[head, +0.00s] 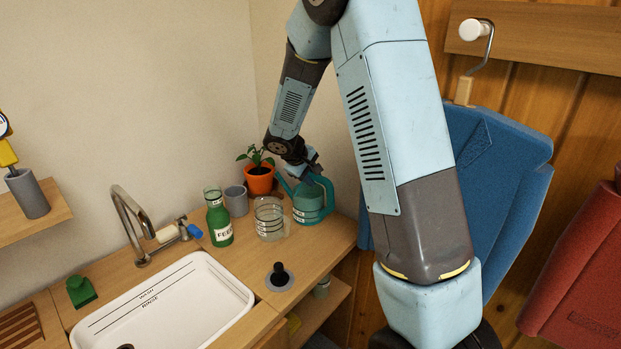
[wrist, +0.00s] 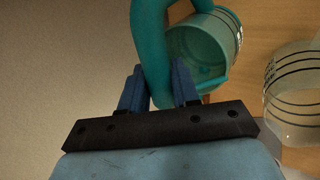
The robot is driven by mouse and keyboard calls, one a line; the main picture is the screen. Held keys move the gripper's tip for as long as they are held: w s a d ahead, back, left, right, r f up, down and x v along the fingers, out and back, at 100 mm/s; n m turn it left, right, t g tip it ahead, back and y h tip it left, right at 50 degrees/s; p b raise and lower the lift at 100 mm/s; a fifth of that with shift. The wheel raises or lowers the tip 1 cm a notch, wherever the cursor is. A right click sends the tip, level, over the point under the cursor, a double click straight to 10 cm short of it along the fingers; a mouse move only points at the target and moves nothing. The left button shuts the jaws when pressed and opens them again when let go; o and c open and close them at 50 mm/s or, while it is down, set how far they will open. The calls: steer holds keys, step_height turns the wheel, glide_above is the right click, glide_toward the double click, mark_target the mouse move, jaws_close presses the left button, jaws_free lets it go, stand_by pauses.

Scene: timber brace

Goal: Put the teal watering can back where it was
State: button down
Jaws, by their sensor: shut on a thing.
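The teal watering can (head: 308,203) is at the back right of the wooden counter in the head view, beside a clear glass jar. Its open top and dark bands show in the wrist view (wrist: 205,50). My gripper (wrist: 158,88) is shut on the can's teal handle, with one blue finger on each side of it. In the head view my gripper (head: 312,170) is above the can and partly hidden by my arm. The can looks upright; I cannot tell whether its base touches the counter.
A glass jar (head: 269,218), a green FEED bottle (head: 219,220), a grey cup (head: 236,200) and a potted plant (head: 259,180) stand close by. A white sink (head: 185,305) and tap (head: 130,220) are to the left.

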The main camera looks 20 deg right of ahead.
steer(key=shift+f, duration=0.2)
steer(key=c, duration=0.8)
jaws_free()
steer(key=v, duration=1)
steer(key=s+d+r+m+y, duration=0.1)
steer(key=s+d+r+m, duration=0.15)
steer(key=s+r, duration=0.55)
steer(key=s+r+m+y, duration=0.1)
steer(key=s+r, duration=0.1)
steer(key=s, duration=0.6)
steer(key=s+d+r+m+t+y, duration=0.1)
steer(key=s+r+m+y, duration=0.1)
steer(key=s, duration=0.7)
steer(key=s+d+r+m+y, duration=0.1)
steer(key=s+r, duration=0.1)
steer(key=s, duration=0.6)
steer(key=shift+s+r+t+y, duration=0.25)
steer(key=shift+r+t+y, duration=0.1)
steer(key=shift+t+y, duration=0.05)
